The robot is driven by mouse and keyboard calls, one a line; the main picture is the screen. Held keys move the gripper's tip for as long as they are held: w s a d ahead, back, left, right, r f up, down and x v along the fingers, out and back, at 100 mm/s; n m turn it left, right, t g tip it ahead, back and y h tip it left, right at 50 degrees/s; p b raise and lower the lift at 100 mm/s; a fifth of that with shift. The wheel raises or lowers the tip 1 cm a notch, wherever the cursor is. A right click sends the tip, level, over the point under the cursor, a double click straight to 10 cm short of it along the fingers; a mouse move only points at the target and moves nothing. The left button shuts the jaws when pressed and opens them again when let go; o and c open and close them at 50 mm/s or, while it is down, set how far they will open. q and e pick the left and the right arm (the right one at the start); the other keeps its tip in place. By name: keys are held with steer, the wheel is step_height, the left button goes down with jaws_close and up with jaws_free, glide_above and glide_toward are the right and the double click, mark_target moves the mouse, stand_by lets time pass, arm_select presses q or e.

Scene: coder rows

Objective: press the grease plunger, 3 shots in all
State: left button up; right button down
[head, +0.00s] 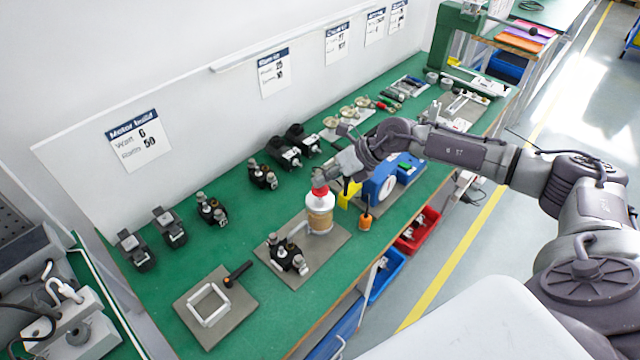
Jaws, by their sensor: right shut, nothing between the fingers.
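The grease dispenser (320,217) is an upright jar with a white upper part, tan contents and a red plunger (320,190) on top. It stands on a grey mat on the green bench, near the middle of the head view. My right gripper (324,178) reaches in from the right with its fingers shut and empty. Its tips are right at the top of the red plunger; I cannot tell whether they touch it. A dark motor part (287,257) sits on the same mat, left of the jar. My left gripper is not in view.
A grey plate with a white square frame (207,304) and a black-handled tool lies at the front left. Several dark motor parts stand along the wall side. A blue machine (381,186), a yellow piece (349,193) and an orange bottle (366,220) stand right of the jar.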

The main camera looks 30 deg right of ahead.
mark_target(322, 188)
steer(key=shift+r, duration=0.45)
step_height(322, 188, up, 5)
steer(key=p, duration=0.4)
steer(key=shift+r, duration=0.1)
stand_by(1.8)
